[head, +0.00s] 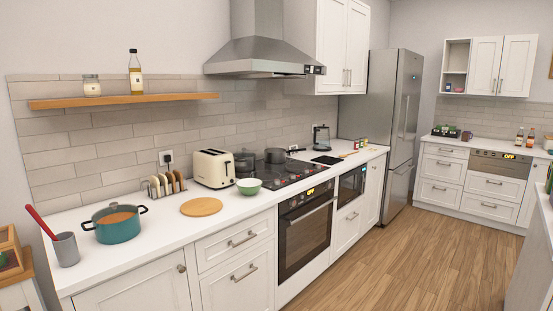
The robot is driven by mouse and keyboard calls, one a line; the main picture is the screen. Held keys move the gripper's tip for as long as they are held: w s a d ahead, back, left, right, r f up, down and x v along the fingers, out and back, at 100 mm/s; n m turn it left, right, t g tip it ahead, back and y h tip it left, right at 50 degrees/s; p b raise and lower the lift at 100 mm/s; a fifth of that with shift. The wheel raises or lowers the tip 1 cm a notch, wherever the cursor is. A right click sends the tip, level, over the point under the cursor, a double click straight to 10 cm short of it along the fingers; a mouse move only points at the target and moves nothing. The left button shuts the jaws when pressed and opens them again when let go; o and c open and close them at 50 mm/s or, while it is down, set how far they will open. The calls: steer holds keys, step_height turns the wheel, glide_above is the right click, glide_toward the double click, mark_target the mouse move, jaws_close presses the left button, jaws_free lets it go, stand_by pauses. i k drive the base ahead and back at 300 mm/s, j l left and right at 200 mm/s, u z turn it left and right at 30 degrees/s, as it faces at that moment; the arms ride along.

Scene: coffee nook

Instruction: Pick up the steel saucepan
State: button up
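In the head view, a small grey metal pan (275,156) stands at the back of the black hob (284,176). A short dark handle seems to point right from it. A second grey pot (245,160) stands just left of it, beside the toaster. Both are small and dark here, so I cannot tell for sure which one is the steel saucepan. My gripper is not in view.
A cream toaster (213,169), green bowl (249,187), round wooden board (201,207) and teal pot (117,226) stand left of the hob. A range hood (262,55) hangs above. The wooden floor (410,260) before the counter is clear.

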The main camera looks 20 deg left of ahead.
mark_target(274, 154)
steer(key=i+u, duration=0.45)
steer(key=i, duration=3.65)
steer(key=j, duration=0.1)
